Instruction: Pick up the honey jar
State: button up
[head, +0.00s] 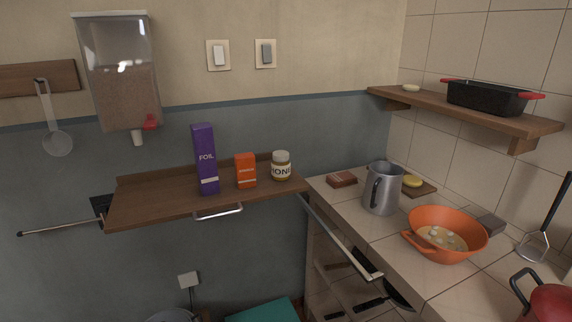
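The honey jar (281,167) stands upright on a brown wooden shelf (143,208), near the shelf's right end. It is small, with a pale lid and a white label reading part of "HONEY". An orange box (245,171) stands just left of it, with a small gap. A tall purple foil box (206,160) stands further left on the same shelf. My gripper is not in view.
A metal handle (218,210) sticks out at the shelf's front edge. Right of the shelf, the tiled counter holds a metal pitcher (382,188) and an orange pan (446,246). A grain dispenser (119,75) hangs above the shelf's left part.

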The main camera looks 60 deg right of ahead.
aim_at(281, 164)
jog(key=k+l, duration=0.2)
jog(key=l, duration=0.15)
jog(key=k+l, duration=0.15)
jog(key=l, duration=0.2)
jog(key=k+l+u, duration=0.1)
jog(key=l, duration=0.25)
jog(key=k, duration=0.1)
